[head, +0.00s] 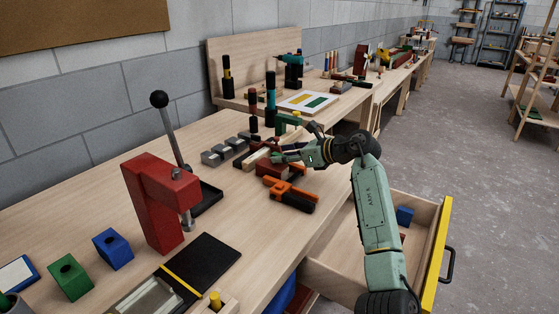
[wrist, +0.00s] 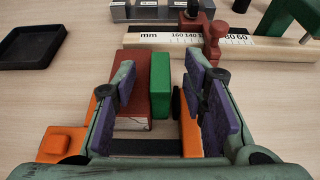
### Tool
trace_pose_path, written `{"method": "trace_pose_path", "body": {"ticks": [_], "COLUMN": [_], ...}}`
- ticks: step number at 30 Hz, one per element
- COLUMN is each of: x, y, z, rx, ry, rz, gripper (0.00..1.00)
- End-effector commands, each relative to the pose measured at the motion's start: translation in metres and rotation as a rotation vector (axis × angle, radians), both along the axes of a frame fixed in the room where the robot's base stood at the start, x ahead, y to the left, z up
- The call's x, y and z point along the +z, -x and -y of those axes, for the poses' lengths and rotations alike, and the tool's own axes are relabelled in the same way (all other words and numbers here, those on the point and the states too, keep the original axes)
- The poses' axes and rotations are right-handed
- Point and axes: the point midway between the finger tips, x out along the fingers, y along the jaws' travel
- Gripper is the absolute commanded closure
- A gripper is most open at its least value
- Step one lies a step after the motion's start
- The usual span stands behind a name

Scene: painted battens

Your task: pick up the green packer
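The green packer (wrist: 160,85) is a small upright green block in the wrist view, side by side with a dark red block (wrist: 131,100). My gripper (wrist: 160,74) is open, its purple-padded fingers on either side of this pair, with a gap at the right of the packer. I cannot tell whether the left finger touches the red block. In the head view my gripper (head: 274,158) is low over the bench beside the red block (head: 274,168); the packer cannot be made out there.
An orange and black clamp (head: 292,196) lies close by; its orange part (wrist: 62,142) shows under my left finger. A wooden rule (wrist: 150,41) with a red slider lies beyond. A red press (head: 160,205) stands nearer. An open drawer (head: 418,262) juts from the bench.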

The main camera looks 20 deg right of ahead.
Motion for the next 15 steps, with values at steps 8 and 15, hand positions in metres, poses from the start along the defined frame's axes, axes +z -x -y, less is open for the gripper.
{"method": "trace_pose_path", "body": {"ticks": [8, 15], "x": [-0.0007, -0.0005], "y": [0.0002, 0.0004], "z": [0.0007, 0.0008], "rx": [-0.001, -0.001], "ry": [0.0, 0.0], "rz": [0.0, 0.0], "gripper": [0.68, 0.84]}}
